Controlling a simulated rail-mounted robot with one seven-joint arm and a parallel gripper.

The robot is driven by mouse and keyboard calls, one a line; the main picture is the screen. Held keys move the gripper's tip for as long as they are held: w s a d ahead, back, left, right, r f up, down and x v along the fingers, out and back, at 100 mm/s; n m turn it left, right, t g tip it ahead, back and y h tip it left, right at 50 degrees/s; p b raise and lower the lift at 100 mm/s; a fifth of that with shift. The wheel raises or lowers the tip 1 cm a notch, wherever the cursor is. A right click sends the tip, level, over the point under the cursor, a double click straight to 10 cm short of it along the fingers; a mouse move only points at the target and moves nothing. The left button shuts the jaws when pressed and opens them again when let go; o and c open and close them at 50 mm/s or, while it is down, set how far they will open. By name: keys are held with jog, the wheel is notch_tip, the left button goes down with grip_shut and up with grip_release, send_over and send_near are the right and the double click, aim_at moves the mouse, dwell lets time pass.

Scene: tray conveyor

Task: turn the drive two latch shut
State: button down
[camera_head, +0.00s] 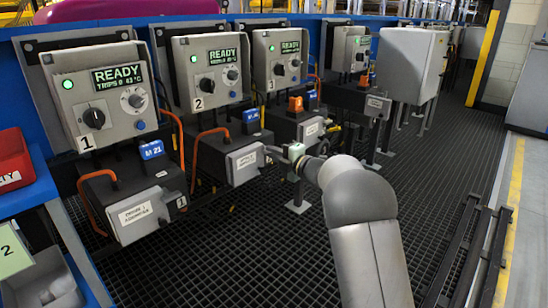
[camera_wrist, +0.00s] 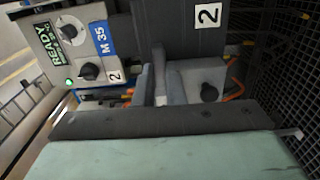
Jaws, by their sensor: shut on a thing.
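The drive two unit is a dark housing with a grey front box (camera_head: 245,163) bearing a white label. It stands below control panel 2 (camera_head: 213,72). My gripper (camera_head: 279,152) reaches in from the right and is at the right end of this grey box. In the wrist view the fingers (camera_wrist: 160,78) are close together beside the grey box (camera_wrist: 190,78), which shows a black round knob (camera_wrist: 208,92). The fingers are shut on the drive two latch, which is mostly hidden between them; its angle cannot be told.
Panel 1 (camera_head: 100,85) and drive one's box (camera_head: 136,213) stand at the left. Panel 3 (camera_head: 281,60) and its drive stand behind my gripper. A red bin (camera_head: 12,160) is at the left edge. The dark grid floor is open in front.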

dwell(0.6)
jog(key=c, duration=1.5)
grip_release()
jog(key=shift+d, duration=0.1)
jog(key=p+v, duration=0.4)
jog(key=v, duration=1.3)
jog(key=shift+s+d+r, duration=0.1)
